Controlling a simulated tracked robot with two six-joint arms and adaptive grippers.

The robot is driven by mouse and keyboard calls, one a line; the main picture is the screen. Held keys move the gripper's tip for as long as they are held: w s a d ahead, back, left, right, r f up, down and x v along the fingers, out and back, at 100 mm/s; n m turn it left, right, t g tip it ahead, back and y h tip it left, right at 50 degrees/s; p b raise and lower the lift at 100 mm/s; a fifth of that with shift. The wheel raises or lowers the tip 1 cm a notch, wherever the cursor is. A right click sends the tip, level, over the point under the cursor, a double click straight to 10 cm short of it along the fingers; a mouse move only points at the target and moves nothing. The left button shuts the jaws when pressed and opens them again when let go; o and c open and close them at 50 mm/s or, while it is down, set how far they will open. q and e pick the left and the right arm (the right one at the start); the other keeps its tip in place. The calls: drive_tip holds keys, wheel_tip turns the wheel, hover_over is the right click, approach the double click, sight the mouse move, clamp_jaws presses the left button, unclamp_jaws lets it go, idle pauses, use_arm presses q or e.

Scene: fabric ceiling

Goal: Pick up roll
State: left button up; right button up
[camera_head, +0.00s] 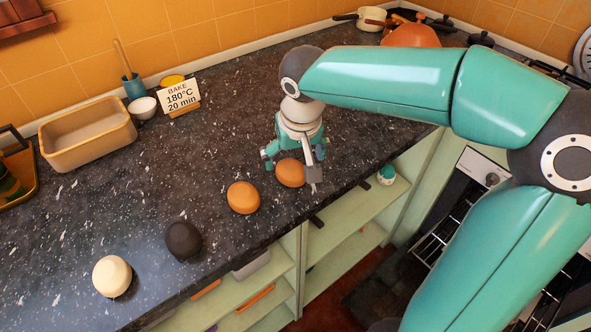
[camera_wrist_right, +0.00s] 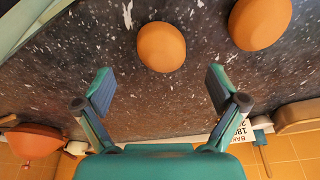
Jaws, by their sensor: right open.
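Two orange-brown rolls lie on the dark speckled counter (camera_head: 215,140). The right-hand roll (camera_head: 291,178) is under my right gripper (camera_head: 291,163); the other brown roll (camera_head: 243,197) lies to its left. A black roll (camera_head: 183,240) and a cream roll (camera_head: 112,276) lie further left. In the right wrist view, the open fingers of my right gripper (camera_wrist_right: 160,90) are spread with nothing between them. The nearer roll (camera_wrist_right: 161,47) sits just beyond the fingertips, roughly centred on the gap. The other brown roll (camera_wrist_right: 260,22) is at upper right. My left gripper is out of view.
A tan loaf pan (camera_head: 88,138), a white bowl (camera_head: 143,107), a blue utensil cup (camera_head: 134,87) and a sign reading "BAKE 180°C 20 min" (camera_head: 180,97) stand along the back. The counter's front edge, with open shelves (camera_head: 345,235) below, is close to the rolls.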

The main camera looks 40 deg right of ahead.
sight(292, 166)
drive_tip(key=shift+x, duration=2.95)
drive_tip(key=shift+w, duration=0.15)
drive_tip(key=shift+c, duration=0.2)
drive_tip(key=shift+r, duration=0.1)
drive_tip(key=c, duration=1.2)
drive_tip(key=shift+r, duration=0.1)
